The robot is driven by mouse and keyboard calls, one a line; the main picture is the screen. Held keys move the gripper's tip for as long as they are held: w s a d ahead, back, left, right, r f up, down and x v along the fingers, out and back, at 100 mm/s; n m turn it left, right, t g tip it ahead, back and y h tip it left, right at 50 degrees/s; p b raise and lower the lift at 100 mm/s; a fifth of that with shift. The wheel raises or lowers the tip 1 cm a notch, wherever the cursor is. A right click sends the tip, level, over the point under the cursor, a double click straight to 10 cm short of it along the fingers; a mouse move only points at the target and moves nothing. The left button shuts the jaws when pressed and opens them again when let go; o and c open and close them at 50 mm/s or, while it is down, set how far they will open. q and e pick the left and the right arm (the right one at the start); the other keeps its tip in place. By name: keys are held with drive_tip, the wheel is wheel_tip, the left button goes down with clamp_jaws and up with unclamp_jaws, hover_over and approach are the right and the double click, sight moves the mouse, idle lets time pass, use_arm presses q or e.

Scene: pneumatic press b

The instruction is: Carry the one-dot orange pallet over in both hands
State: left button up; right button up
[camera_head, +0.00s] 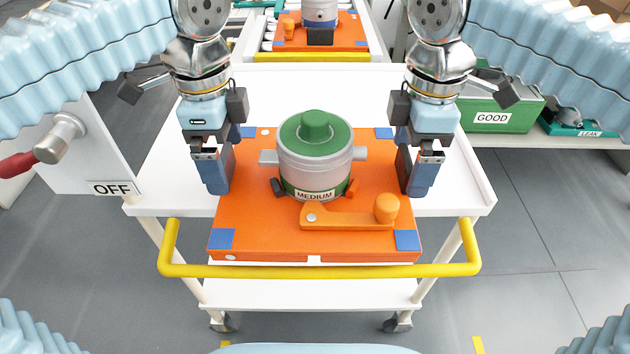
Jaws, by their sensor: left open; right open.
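An orange pallet (265,225) lies on the white cart top, with blue corner patches and a small white dot at its front left; I cannot tell its full dot marking. It carries a grey cylinder with a green top (315,155) labelled MEDIUM and an orange lever with a knob (345,216). My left gripper (219,168) is open at the pallet's left edge, fingers pointing down. My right gripper (414,170) is open at its right edge, likewise pointing down. The fingers hide parts of both side edges, so I cannot tell whether they touch.
The white cart (462,190) has a yellow handle (320,271) along its front. Another orange pallet (347,38) with a grey part stands at the back behind a yellow bar. An OFF panel with a red-handled lever (50,150) is at left.

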use_arm(q)
drive_tip(key=shift+f, duration=0.45)
use_arm(e)
drive_tip(key=shift+f, duration=0.5)
use_arm(q)
clamp_jaws()
use_arm(e)
clamp_jaws()
use_arm(q)
drive_tip(key=shift+r, duration=0.1)
use_arm(e)
drive_tip(key=shift+r, duration=0.15)
